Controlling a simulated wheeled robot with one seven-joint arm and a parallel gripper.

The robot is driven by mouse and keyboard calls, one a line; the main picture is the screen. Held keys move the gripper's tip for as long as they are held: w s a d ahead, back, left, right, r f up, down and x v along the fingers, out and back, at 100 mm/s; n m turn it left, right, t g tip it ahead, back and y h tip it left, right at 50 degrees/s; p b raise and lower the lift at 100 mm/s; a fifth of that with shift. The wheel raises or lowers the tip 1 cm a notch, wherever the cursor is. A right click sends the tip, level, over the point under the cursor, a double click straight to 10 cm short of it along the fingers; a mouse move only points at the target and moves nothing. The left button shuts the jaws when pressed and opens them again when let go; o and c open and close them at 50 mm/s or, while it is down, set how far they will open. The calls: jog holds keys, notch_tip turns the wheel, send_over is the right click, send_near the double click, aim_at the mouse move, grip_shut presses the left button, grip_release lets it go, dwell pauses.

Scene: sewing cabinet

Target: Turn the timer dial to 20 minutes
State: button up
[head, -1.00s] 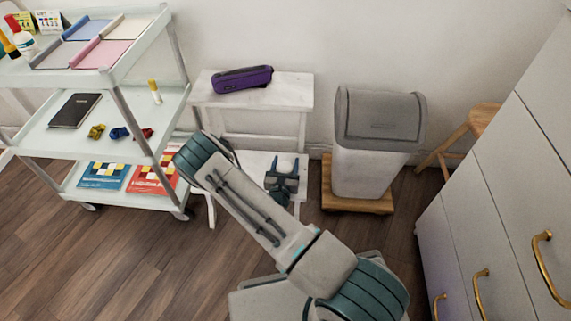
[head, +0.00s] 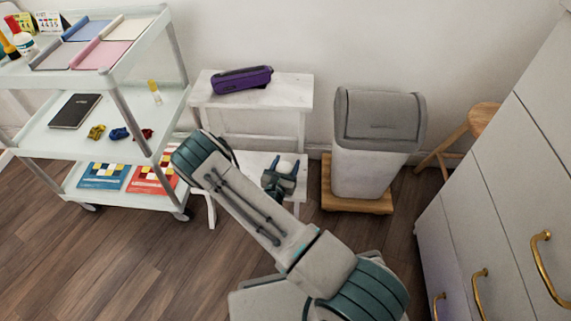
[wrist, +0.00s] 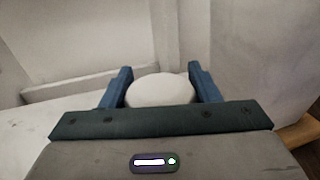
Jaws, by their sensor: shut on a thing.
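A white, rounded timer dial (wrist: 160,89) sits between the two blue fingers of my gripper (wrist: 161,84) in the wrist view. The fingers lie on its left and right sides, shut on it. In the head view the white dial (head: 286,166) shows small between the fingertips of my gripper (head: 287,167), over the lower step of a white step stool (head: 257,163). No minute marks or pointer can be made out. The timer's lower part is hidden by my gripper.
A purple case (head: 242,79) lies on the stool's upper step. A white trolley (head: 150,120) with books and small items stands left. A grey-lidded bin (head: 372,155) stands right on a wooden base. White drawers (head: 480,210) with brass handles are at far right.

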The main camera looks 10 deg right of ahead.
jog(key=m+g+h, duration=0.2)
jog(key=m+g+h+b, duration=0.1)
jog(key=g+h, duration=0.1)
jog(key=m+g+h, duration=0.2)
jog(key=shift+s+d+f+m, duration=0.2)
jog(key=shift+s+m, duration=0.05)
jog(key=shift+m, duration=0.05)
jog(key=shift+s+d+r+m+g+h+b, duration=0.15)
jog(key=shift+m+g+h+b, duration=0.55)
jog(key=shift+g, duration=0.5)
jog(key=shift+s+f+m+g+h+b, duration=0.15)
jog(key=shift+m+g+h+b, duration=0.2)
jog(key=shift+m+g, duration=0.7)
jog(key=shift+r, duration=0.15)
jog(key=o, duration=1)
jog(key=p+v, duration=0.3)
jog(key=v, duration=1)
jog(key=shift+a+p, duration=0.4)
